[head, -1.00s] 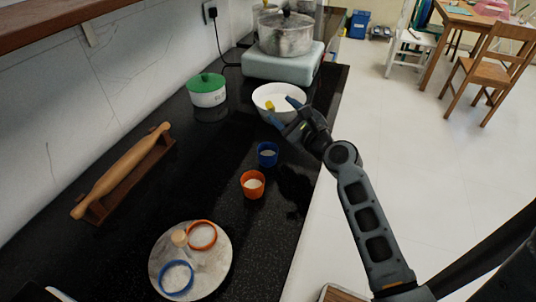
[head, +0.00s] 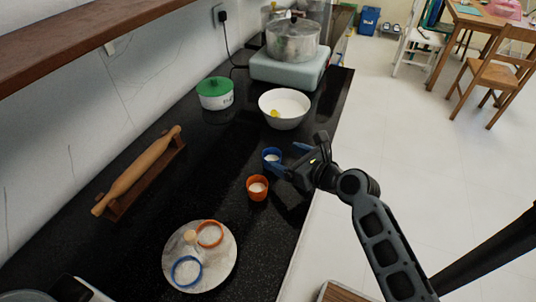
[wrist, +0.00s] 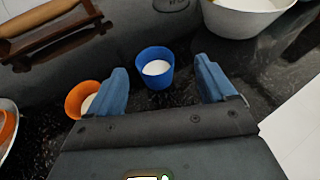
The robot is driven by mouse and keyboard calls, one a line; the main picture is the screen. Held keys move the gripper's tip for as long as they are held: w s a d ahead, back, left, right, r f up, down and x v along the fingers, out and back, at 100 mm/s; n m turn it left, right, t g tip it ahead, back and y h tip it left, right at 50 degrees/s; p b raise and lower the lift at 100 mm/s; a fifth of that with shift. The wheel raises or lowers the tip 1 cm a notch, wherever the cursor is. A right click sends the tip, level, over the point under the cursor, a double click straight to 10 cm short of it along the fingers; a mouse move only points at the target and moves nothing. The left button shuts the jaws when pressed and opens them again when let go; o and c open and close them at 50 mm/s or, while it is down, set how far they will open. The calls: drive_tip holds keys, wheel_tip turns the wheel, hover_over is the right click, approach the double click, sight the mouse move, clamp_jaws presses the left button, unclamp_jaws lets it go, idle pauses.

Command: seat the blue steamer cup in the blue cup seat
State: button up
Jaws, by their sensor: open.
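The blue steamer cup (head: 270,155) stands upright on the black counter with white contents. It also shows in the wrist view (wrist: 156,68), ahead of and between the blue fingertips. My gripper (head: 287,161) is open and empty, close to the cup's right side in the head view; I cannot tell whether a finger touches it. In the wrist view my gripper (wrist: 165,80) has its fingers spread wider than the cup. The blue cup seat (head: 187,271) is a blue ring on the round pale plate (head: 222,262), at the plate's lower left.
An orange cup (head: 257,188) stands just nearer than the blue cup. The plate also bears an orange ring (head: 210,233) and a small wooden knob (head: 190,236).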

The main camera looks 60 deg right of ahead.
sight(267, 153)
drive_tip(key=shift+w+a+f, duration=0.15)
drive_tip(key=shift+w+a, duration=0.1)
drive_tip(key=shift+a, duration=0.05)
drive_tip(key=shift+w+d+f+m, duration=0.1)
drive_tip(key=shift+w+f+m, duration=0.05)
drive_tip(key=shift+w+m, duration=0.15)
drive_tip(key=shift+f+p+x, duration=0.15)
drive_tip(key=shift+p+x, duration=0.1)
drive_tip(key=shift+x, duration=1.55)
drive_tip(key=shift+f+p+x, duration=0.2)
drive_tip(key=shift+x, duration=1.6)
drive_tip(key=shift+s, duration=0.15)
drive_tip(key=shift+c, duration=0.3)
drive_tip(key=c, duration=1)
drive_tip(key=shift+r, duration=0.1)
